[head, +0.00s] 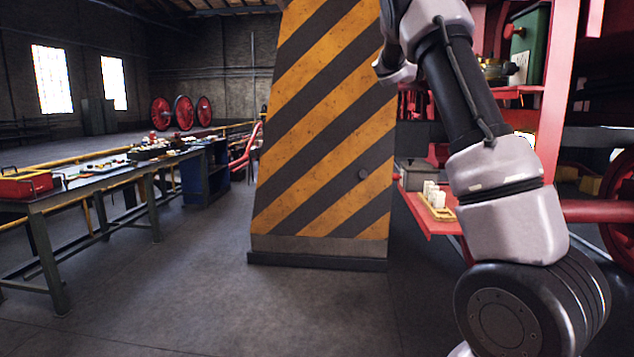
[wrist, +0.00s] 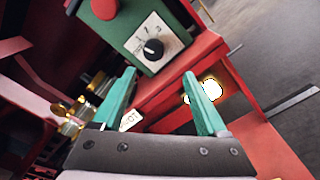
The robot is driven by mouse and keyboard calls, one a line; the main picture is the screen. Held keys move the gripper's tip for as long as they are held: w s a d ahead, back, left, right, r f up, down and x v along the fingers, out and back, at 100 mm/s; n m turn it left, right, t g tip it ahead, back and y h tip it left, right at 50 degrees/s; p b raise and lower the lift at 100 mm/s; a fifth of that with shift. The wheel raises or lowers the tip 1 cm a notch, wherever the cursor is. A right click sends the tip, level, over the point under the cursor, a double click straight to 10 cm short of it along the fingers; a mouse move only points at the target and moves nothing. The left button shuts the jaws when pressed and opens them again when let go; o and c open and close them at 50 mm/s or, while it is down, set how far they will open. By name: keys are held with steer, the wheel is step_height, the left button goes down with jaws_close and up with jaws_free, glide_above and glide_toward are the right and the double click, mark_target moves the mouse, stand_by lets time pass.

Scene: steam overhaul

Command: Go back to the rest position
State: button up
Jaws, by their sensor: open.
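My gripper (wrist: 160,98) shows in the wrist view with its two green fingers apart and nothing between them. Beyond the fingers is a green box (wrist: 165,30) with a black knob on a white numbered dial plate, on a red shelf (wrist: 185,70). I see a gap between the fingertips and the box but cannot tell how wide it is. In the head view my arm reaches up at the right, and the gripper itself is hidden or out of frame. The green box (head: 528,45) shows there at the upper right.
A striped yellow and black pillar (head: 325,130) stands at the centre, close to my arm. A red lower shelf (head: 425,212) holds a tray of white pieces (head: 437,200). Brass fittings (wrist: 75,122) are left of the fingers. A workbench (head: 100,175) stands left; the floor between is clear.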

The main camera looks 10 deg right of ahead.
steer(key=s+a+f+m+t+y, duration=0.3)
steer(key=s+a+f+t+y, duration=0.15)
steer(key=s+f+y, duration=0.7)
steer(key=s+a+f+m+t+y, duration=0.3)
steer(key=s+a, duration=0.5)
steer(key=a, duration=0.4)
steer(key=s+a+f+m+t+y, duration=0.2)
steer(key=s+a+m+t+y, duration=0.1)
steer(key=s+a, duration=0.6)
steer(key=a+m+y, duration=0.1)
steer(key=a+y, duration=0.1)
steer(key=a, duration=0.2)
steer(key=shift+s+a+f, duration=0.2)
steer(key=shift+s+f, duration=0.1)
steer(key=shift+f, duration=0.1)
